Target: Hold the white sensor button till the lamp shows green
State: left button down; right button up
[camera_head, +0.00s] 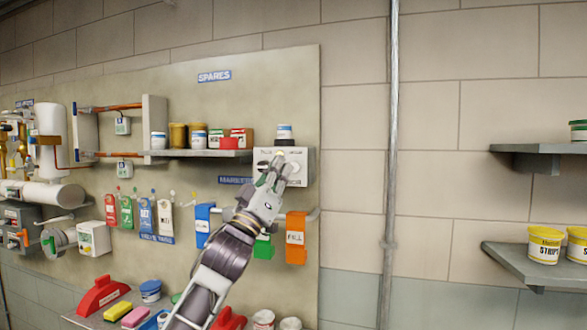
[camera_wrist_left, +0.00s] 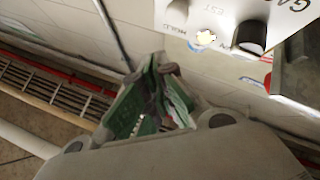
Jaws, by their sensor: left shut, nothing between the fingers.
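In the left wrist view, the box's white panel (camera_wrist_left: 180,18) carries a black knob (camera_wrist_left: 250,37) and a small cream-white round part (camera_wrist_left: 206,38), which looks like the white button. My left fingertips (camera_wrist_left: 165,69) are shut and empty, apart from that round part in the picture; the depth gap cannot be told. I see no green light on the panel. My right gripper is not in view.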

pick_arm(q)
jog(key=shift+w+d+p, duration=0.15)
jog(key=shift+w+d, duration=0.1)
jog(key=shift+w, duration=0.5)
jog(key=shift+w+d+p, duration=0.15)
jog(key=shift+w+d, duration=0.05)
jog(key=shift+w, duration=0.5)
jog(key=shift+w+d+p, duration=0.3)
jog(key=shift+w+p, duration=0.1)
jog(key=shift+w, duration=0.5)
dwell(3.0)
jog(key=shift+s+a, duration=0.1)
jog(key=shift+s, duration=0.15)
jog(key=shift+s+a, duration=0.2)
jog(key=shift+s, duration=0.45)
jog(key=shift+s+a, duration=0.25)
jog(key=shift+s, duration=0.55)
jog(key=shift+s+a, duration=0.3)
jog(key=shift+s, duration=0.45)
jog(key=shift+s+a, duration=0.25)
jog(key=shift+s, duration=0.55)
jog(key=shift+f, duration=0.1)
